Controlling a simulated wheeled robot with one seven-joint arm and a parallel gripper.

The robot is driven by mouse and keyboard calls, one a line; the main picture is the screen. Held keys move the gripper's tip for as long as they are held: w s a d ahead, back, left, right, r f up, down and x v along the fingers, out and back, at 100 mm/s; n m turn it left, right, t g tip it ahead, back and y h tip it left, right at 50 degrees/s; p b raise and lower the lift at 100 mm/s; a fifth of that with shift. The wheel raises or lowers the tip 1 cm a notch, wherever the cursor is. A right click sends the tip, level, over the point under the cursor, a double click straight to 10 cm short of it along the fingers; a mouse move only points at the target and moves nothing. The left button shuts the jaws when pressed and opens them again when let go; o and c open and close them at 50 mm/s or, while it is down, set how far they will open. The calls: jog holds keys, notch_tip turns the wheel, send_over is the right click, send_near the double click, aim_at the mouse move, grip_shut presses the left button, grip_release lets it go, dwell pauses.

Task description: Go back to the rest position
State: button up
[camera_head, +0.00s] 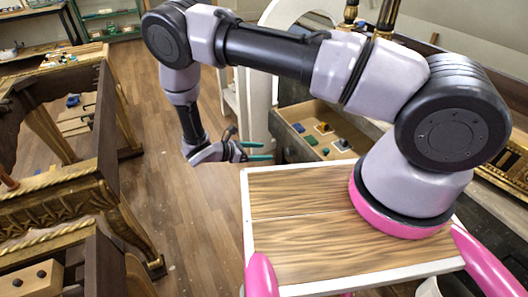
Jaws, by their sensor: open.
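My gripper (252,151) hangs at the end of my folded arm, left of the arm's pink base ring. Its teal-tipped fingers point to the right and are apart, with nothing seen between them. It is above the wooden floor, just beyond the back left corner of the wood-topped board (300,240) that my arm stands over. An open drawer (290,113) lies to the right of the gripper. The gap between fingertips and drawer is hard to judge.
The drawer holds several small blocks, among them a green one (311,140). A gilt console (60,210) stands at the left. A white arched frame (262,60) is behind the arm. Shelves (108,18) stand at the back left. The wooden floor (185,215) between is clear.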

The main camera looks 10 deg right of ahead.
jog(key=w+d+r+m+g+y, duration=0.1)
jog(key=d+r+m+g+y, duration=0.3)
jog(key=r, duration=0.7)
jog(key=d+r+m+y, duration=0.1)
jog(key=r+m, duration=0.4)
jog(key=r, duration=0.6)
jog(key=w+d+r+m+g+y, duration=0.1)
jog(key=d+r+m+y, duration=0.3)
jog(key=r, duration=0.6)
jog(key=s+d+r+m+t+y, duration=0.2)
jog(key=s+r+m, duration=0.4)
jog(key=r, duration=0.5)
jog(key=s+d+r+m+t+y, duration=0.3)
jog(key=s+d+r+m+t, duration=0.2)
jog(key=s+r, duration=0.5)
jog(key=shift+s+d+r+m+t+y, duration=0.3)
jog(key=shift+s+d+r+m, duration=0.1)
jog(key=shift+d+r+m, duration=0.6)
